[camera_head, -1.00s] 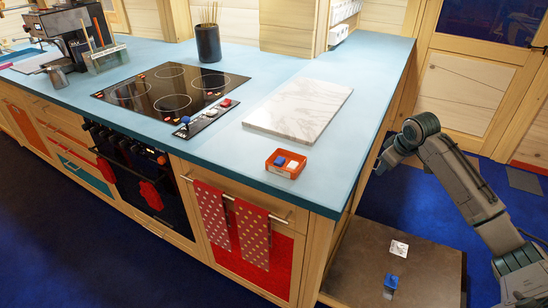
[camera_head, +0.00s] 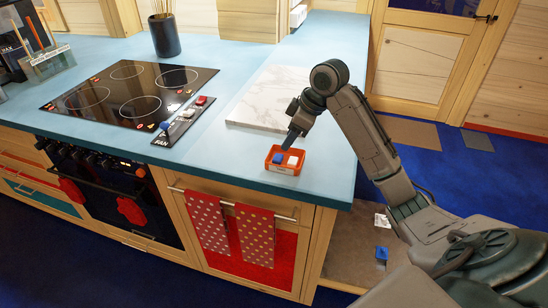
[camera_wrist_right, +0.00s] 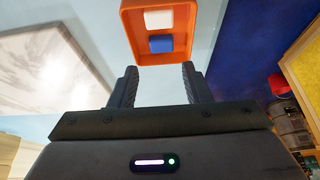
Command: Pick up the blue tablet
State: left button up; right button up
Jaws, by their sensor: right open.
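The blue tablet (camera_head: 278,158) lies in a small orange tray (camera_head: 283,171) near the front edge of the blue counter, beside a white piece (camera_head: 292,160). The right wrist view also shows the blue tablet (camera_wrist_right: 161,44), with the white piece (camera_wrist_right: 158,19) beyond it inside the orange tray (camera_wrist_right: 128,32). My right gripper (camera_head: 288,143) is just above the tray at its back side. In the right wrist view its two fingers (camera_wrist_right: 159,78) are apart with nothing between them, and the tablet shows beyond their tips. My left gripper is not in view.
A marble board (camera_head: 262,98) lies behind the tray. A black cooktop (camera_head: 130,92) and a panel with a blue knob and red and white pieces (camera_head: 182,122) lie to the left. A low brown surface at right holds a blue object (camera_head: 381,253) and a white card (camera_head: 381,220).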

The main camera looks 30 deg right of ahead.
aim_at(279, 157)
jog(key=shift+f, duration=0.5)
jog(key=shift+p+x, duration=0.6)
jog(key=shift+x, duration=2.45)
jog(key=shift+s, duration=0.15)
jog(key=c, duration=0.7)
